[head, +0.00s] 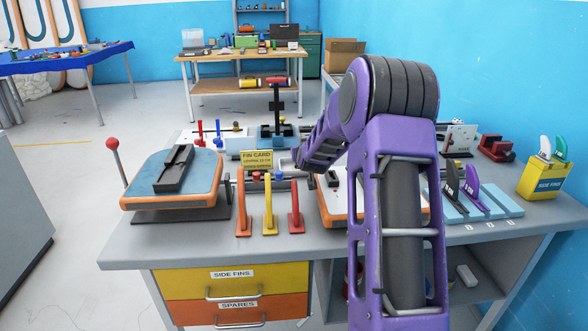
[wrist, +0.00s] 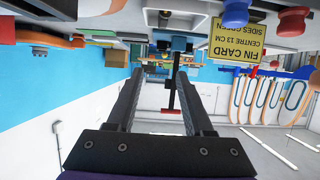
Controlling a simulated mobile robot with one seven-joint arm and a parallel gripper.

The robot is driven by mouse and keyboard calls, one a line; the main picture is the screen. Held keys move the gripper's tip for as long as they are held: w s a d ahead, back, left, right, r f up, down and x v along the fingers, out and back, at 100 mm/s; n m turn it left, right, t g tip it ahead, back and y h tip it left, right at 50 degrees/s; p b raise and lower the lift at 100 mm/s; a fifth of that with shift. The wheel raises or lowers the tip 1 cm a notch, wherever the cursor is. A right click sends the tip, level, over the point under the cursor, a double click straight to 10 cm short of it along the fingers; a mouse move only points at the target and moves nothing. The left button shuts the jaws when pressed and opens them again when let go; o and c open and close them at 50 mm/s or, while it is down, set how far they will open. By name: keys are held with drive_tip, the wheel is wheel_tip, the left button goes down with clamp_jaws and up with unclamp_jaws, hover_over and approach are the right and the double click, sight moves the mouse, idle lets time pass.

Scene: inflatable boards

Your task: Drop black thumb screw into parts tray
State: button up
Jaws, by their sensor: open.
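I cannot pick out the black thumb screw with certainty in either view. In the head view, a small dark knob stands on a white tray-like piece (head: 188,138) at the back of the bench, but I cannot tell whether these are the thumb screw and the parts tray. My gripper (wrist: 160,74) is open and empty in the wrist view, with its two dark fingers apart. That view is upside down, and only background shows between the fingers. In the head view, my purple arm reaches over the bench, and the fingers are not clearly visible.
A yellow fin card (head: 257,159) stands near my wrist; it also shows in the wrist view (wrist: 240,45). Orange, yellow and red upright holders (head: 269,205) stand at the bench front. A blue-topped board (head: 196,170) is left, a fin rack (head: 482,205) right. The front left bench strip is clear.

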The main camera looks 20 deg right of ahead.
drive_tip(key=v, duration=0.9)
drive_tip(key=shift+s, duration=0.2)
